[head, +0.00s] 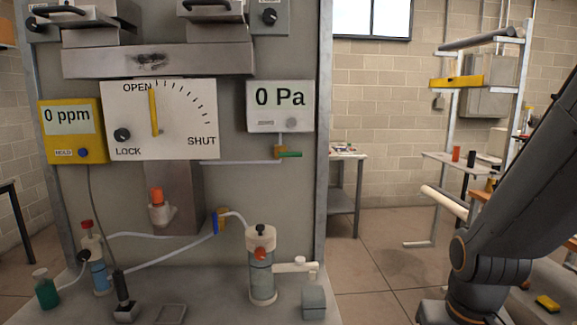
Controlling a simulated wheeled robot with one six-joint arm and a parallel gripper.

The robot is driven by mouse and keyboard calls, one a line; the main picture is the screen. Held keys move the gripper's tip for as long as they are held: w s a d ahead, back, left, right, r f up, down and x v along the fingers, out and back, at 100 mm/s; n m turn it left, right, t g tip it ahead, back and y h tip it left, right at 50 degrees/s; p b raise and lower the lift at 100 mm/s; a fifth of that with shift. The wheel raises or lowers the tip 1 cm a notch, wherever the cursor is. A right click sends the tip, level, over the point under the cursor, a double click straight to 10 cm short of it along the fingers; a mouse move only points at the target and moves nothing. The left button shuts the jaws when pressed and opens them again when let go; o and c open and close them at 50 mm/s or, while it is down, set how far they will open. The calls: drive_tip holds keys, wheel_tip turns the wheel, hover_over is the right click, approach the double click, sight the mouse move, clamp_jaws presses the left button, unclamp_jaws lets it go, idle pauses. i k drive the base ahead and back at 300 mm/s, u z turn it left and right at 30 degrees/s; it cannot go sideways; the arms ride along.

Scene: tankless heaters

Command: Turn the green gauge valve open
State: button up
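The green gauge valve (289,154) is a small green lever on a brass body, just under the white gauge box (279,106) reading 0 Pa. The lever lies level and points right, toward the panel's right edge. A thin pale tube (240,162) runs into the valve from the left, and a short line goes up to the gauge. My arm shows at the right, dark grey and well apart from the valve. My gripper is out of view.
Left of the gauge is a dial plate (185,135) marked OPEN, SHUT and LOCK with a yellow pointer. A yellow 0 ppm meter (73,130) hangs further left. Below, a clear cylinder (262,275) and bottles stand on the bench.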

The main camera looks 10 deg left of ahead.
sight(281, 154)
drive_tip(key=k, duration=0.95)
drive_tip(key=u, duration=0.65)
drive_tip(key=i, duration=1.8)
drive_tip(key=z, duration=0.75)
